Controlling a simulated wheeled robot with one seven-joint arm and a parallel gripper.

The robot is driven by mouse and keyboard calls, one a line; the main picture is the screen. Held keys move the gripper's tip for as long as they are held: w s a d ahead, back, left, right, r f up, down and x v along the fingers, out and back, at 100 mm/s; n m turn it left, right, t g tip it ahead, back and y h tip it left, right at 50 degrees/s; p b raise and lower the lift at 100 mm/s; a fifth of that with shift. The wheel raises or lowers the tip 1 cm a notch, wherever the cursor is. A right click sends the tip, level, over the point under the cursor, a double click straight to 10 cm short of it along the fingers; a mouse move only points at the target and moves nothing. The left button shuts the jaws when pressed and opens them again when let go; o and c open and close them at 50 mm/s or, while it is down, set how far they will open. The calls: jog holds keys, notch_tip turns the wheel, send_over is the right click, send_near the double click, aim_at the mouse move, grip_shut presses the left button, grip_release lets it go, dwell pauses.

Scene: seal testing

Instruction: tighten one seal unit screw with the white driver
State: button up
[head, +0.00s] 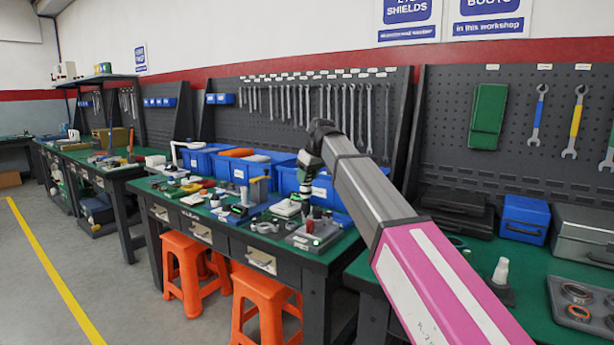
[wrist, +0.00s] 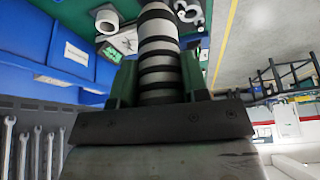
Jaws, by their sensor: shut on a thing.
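My gripper (wrist: 157,82) has its green fingers closed on a white driver with black bands (wrist: 158,45), which fills the middle of the wrist view. In the head view my gripper (head: 306,186) is above the right end of the green-topped bench. The driver points down from it over a grey plate-like unit (head: 316,235) with a small green light. I take this to be the seal unit. The driver's tip is small there, and I cannot tell whether it touches a screw.
Blue bins (head: 240,168) stand along the back of the bench, close behind my gripper. Many small parts crowd the bench top to its left. Orange stools (head: 262,298) stand in front. A nearer green table (head: 470,285) at right holds a grey tray (head: 560,310).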

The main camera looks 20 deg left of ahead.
jog(key=shift+f, duration=0.95)
dwell(3.6)
jog(key=shift+r, duration=0.1)
